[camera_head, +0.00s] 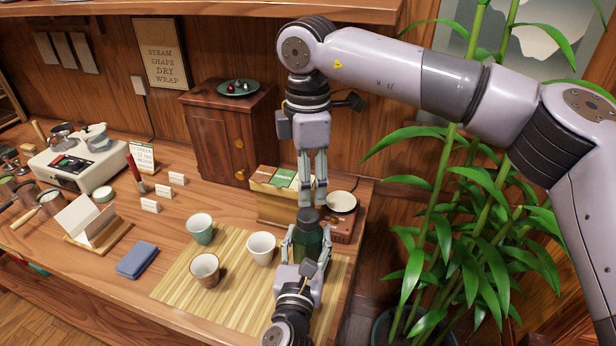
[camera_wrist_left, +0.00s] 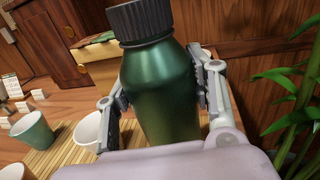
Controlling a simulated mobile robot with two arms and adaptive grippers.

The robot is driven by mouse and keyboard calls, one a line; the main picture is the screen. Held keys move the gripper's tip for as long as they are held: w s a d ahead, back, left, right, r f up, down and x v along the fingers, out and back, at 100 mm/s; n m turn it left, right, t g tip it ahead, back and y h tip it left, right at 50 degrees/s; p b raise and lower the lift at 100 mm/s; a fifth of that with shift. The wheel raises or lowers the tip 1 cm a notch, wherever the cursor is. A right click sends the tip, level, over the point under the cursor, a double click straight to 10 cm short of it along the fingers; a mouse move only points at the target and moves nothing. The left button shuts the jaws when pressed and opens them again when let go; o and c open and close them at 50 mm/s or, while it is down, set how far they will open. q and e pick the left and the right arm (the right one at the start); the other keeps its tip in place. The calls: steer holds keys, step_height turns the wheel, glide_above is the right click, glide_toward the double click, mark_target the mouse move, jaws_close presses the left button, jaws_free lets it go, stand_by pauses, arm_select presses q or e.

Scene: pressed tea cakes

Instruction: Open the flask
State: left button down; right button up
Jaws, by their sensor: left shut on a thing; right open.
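The flask (camera_head: 307,242) is dark green with a ribbed black cap (camera_head: 308,215), and stands upright at the right end of the bamboo mat (camera_head: 180,285). The cap is on the flask. My left gripper (camera_head: 307,233) is shut on the flask's body from the front. In the left wrist view its fingers flank the green body (camera_wrist_left: 160,95) below the black cap (camera_wrist_left: 140,18). My right gripper (camera_head: 312,200) points down, open, with its fingertips just above or at the cap. Whether they surround the cap I cannot tell. The left wrist view does not show the right gripper.
A green cup (camera_head: 200,228), a brown cup (camera_head: 205,270) and a white cup (camera_head: 261,248) stand left of the flask. Behind it are a wooden box (camera_head: 275,205) and a small scale-like block with a dish (camera_head: 341,202). Bamboo (camera_head: 445,220) grows beyond the right edge.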

mark_target(308, 215)
steer(key=shift+f+m, duration=0.1)
steer(key=shift+m, duration=0.5)
steer(key=shift+f, duration=3.95)
steer(key=shift+c, duration=0.2)
